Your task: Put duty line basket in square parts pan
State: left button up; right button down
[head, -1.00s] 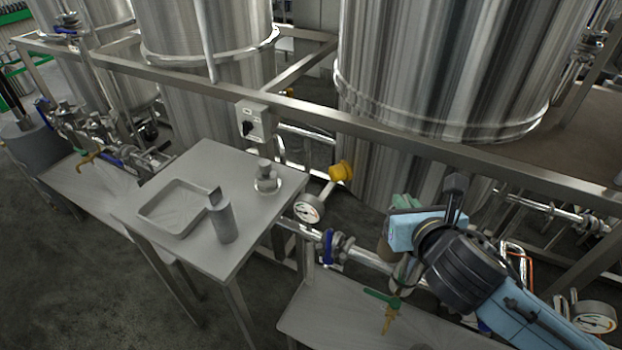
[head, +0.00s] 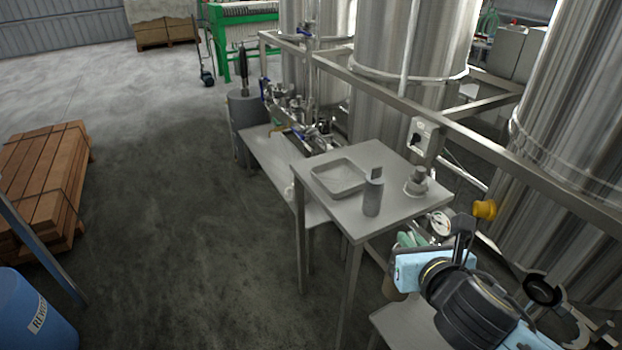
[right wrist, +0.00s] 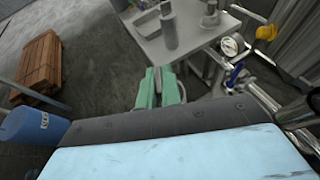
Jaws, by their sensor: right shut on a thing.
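The square parts pan (head: 322,186) is a shallow grey tray on the small metal table, and its inside looks empty. My right gripper (head: 408,240), with green fingers, is right of and nearer than the table, apart from the pan. My left gripper is not in view.
A grey cylinder (head: 373,196) with a dark top stands at the pan's right side. A metal fitting (head: 416,181) stands near the table's right edge. A steel rail and tanks (head: 412,45) rise behind. Open floor lies left, with stacked timber (head: 40,175) and a blue drum (head: 30,312).

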aim_at(340, 180)
jog(key=u, duration=0.55)
jog(key=i, duration=1.4)
jog(key=z, duration=0.5)
